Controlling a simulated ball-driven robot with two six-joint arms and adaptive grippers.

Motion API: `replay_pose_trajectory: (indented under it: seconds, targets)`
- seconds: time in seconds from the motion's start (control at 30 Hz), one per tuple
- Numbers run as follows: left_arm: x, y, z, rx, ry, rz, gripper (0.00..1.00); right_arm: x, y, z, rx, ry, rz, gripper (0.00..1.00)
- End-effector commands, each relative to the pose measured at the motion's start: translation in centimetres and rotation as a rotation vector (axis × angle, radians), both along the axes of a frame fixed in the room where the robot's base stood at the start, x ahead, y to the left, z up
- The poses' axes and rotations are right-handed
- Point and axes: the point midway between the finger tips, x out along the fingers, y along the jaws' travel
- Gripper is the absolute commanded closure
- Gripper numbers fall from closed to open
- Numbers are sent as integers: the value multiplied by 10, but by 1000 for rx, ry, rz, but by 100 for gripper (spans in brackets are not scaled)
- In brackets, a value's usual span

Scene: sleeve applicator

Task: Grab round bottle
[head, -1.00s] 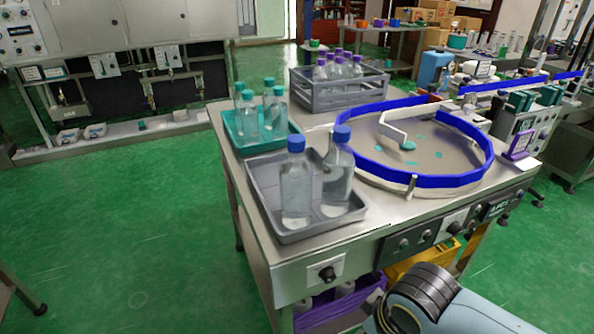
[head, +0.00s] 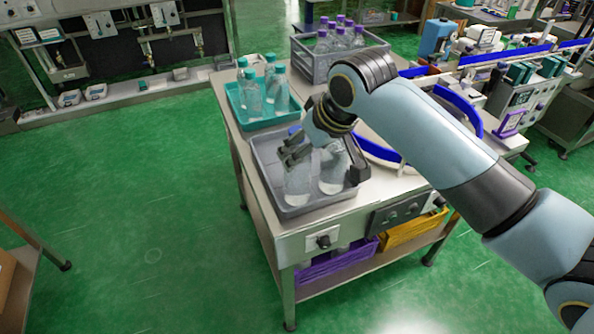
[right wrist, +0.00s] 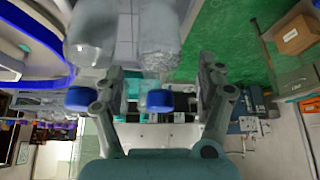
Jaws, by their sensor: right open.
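Two clear bottles with blue caps stand upright in the grey tray at the table's near corner. The left bottle (head: 297,187) looks straight-sided; the right bottle (head: 332,172) has sloping shoulders. My right gripper (head: 325,162) is open above the tray and hides their tops. The right wrist view shows the bottles upside down. There the straight-sided bottle (right wrist: 158,40) has its blue cap (right wrist: 160,101) between my open fingers (right wrist: 162,92), with gaps on both sides. The other bottle (right wrist: 92,32) is outside the left finger. My left gripper is not in view.
The grey tray (head: 262,178) holds the bottles. A teal tray (head: 236,113) with teal-capped bottles stands behind it. A grey crate (head: 303,64) with purple-capped bottles is farther back. A blue-rimmed round turntable (head: 460,106) is at right, partly hidden by my arm.

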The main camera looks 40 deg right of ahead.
Motion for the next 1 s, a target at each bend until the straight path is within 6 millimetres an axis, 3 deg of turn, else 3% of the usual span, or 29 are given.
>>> replay_pose_trajectory:
  seconds: [0.6,0.87,1.0]
  targets:
    - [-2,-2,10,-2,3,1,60,38,-3,-58,0,0,0,27]
    - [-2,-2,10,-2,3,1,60,39,-3,-61,-1,-1,1,27]
    - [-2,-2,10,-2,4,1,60,39,-3,-61,-1,-1,1,44]
